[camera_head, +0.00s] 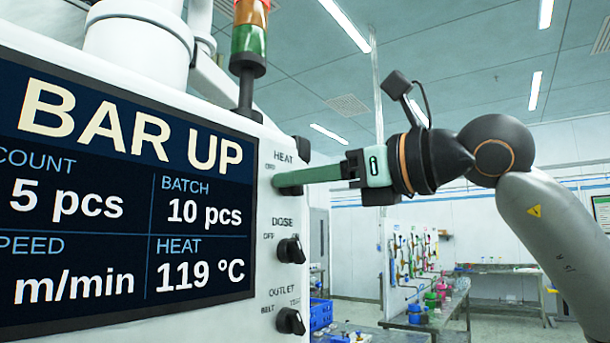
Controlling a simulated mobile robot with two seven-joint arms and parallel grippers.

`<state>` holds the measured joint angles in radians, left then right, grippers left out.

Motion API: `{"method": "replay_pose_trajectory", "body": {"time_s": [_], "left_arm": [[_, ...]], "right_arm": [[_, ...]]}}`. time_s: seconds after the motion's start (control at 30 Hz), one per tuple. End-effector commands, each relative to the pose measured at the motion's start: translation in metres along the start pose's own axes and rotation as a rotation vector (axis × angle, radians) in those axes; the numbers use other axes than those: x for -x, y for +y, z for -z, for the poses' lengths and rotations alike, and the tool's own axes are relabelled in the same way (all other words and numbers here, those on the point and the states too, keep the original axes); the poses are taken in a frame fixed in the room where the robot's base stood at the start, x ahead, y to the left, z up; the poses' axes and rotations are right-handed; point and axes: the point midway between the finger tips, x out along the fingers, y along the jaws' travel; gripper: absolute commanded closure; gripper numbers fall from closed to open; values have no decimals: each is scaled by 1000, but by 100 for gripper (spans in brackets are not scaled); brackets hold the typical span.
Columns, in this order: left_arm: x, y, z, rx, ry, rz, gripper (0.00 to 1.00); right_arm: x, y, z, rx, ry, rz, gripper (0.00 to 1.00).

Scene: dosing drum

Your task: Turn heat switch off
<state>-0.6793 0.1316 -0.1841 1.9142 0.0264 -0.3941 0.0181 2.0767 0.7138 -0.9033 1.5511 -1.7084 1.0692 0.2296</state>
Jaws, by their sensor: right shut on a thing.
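The heat switch sits under the HEAT label on the white panel (265,205). Its knob is hidden behind the green fingers of my right gripper (280,182), so I cannot see which way it points. My right gripper comes in from the right, with its fingertips at the panel, and is shut on the heat switch. The display (125,190) reads HEAT 119 °C, BATCH 10 pcs and BAR UP. My left gripper is out of view.
Below are the black dose knob (290,250) and outlet knob (290,321). A signal light (248,40) stands above the panel. A small black part (302,150) is near the panel's right edge. Benches (420,318) stand farther back, with open room between.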

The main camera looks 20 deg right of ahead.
Motion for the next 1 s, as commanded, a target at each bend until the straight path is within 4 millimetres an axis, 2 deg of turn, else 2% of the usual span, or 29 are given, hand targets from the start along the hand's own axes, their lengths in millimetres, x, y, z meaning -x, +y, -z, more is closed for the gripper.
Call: {"method": "replay_pose_trajectory", "body": {"time_s": [0.4, 1.0], "left_arm": [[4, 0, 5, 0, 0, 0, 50], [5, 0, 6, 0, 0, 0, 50]], "right_arm": [[0, 2, -1, 267, -1, 0, 100], [0, 2, 0, 344, -2, 0, 100]]}}
